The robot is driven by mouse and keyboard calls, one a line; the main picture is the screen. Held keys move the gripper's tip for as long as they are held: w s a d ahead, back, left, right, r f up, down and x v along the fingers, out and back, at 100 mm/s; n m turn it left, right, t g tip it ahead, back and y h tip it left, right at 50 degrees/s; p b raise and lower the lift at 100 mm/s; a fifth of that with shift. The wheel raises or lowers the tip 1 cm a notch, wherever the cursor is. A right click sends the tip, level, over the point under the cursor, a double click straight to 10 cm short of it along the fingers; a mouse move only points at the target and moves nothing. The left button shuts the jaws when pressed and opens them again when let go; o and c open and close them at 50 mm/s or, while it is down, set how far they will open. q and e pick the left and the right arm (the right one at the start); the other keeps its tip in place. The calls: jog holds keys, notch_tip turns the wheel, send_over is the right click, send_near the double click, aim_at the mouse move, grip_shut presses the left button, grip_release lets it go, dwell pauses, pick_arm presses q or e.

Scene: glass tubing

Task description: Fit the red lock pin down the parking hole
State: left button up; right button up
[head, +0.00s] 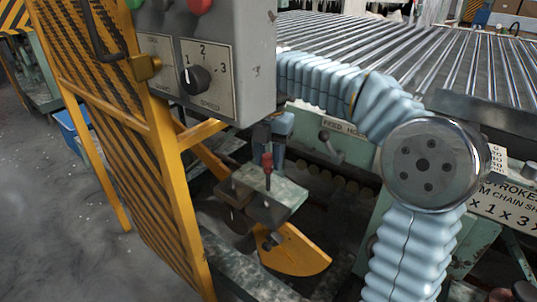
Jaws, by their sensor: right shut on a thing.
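My right gripper (269,148) is in the middle of the head view, partly behind the grey control box. It is shut on the red lock pin (267,162), which hangs upright with its thin end down. The pin is over a worn grey-green metal plate (284,187). I cannot tell whether its tip touches the plate or has entered a hole. The parking hole itself cannot be made out. My left gripper is not in view.
A yellow curved piece (294,252) is below the plate. A roller conveyor (400,50) runs behind my right arm.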

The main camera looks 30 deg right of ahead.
aim_at(269, 173)
jog(key=shift+f+b, duration=1.5)
jog(key=shift+f, duration=0.95)
jog(key=shift+r+p, duration=0.1)
jog(key=shift+p, duration=0.7)
jog(key=shift+f+b, duration=2.25)
jog(key=shift+f, duration=1.35)
jog(key=o, duration=1.1)
notch_tip(269, 173, up, 14)
jog(key=p, duration=0.3)
jog(key=shift+f, duration=0.1)
